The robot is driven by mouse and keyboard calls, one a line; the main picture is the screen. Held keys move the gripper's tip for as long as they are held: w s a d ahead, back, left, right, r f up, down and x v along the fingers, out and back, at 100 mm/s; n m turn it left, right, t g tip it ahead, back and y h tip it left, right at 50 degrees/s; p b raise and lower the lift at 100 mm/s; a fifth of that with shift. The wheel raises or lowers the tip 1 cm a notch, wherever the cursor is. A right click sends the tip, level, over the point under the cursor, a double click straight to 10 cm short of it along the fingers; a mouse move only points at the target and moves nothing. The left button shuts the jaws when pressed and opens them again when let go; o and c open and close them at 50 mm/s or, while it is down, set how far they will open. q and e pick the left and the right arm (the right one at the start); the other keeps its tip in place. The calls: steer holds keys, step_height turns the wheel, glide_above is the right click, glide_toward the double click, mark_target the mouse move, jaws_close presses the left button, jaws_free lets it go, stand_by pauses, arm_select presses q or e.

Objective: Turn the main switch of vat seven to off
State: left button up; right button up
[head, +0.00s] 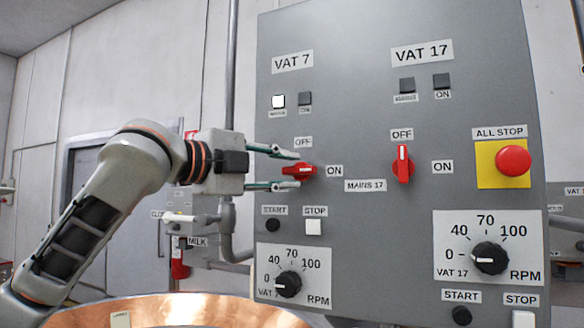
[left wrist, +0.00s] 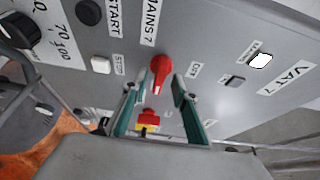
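The vat 7 main switch (head: 302,170) is a red rotary knob on the grey panel. Its handle lies level in the head view, in line with the ON label to its right; OFF is above it. My left gripper (head: 286,170) is open, with one finger above and one below the left part of the knob. The left wrist view shows the red knob (left wrist: 160,68) between and just beyond the fingertips (left wrist: 160,85), with gaps on both sides. Contact with the knob cannot be made out. My right gripper is not in view.
The vat 17 switch (head: 403,164) is upright at OFF, further right. A red all-stop button (head: 513,161) sits on yellow. Below the vat 7 switch are a black start button (head: 273,225), a white stop button (head: 313,227) and a dial (head: 288,284). A white lamp (head: 278,101) appears lit.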

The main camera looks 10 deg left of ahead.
arm_select(q)
steer(key=shift+x, duration=0.9)
jaws_close()
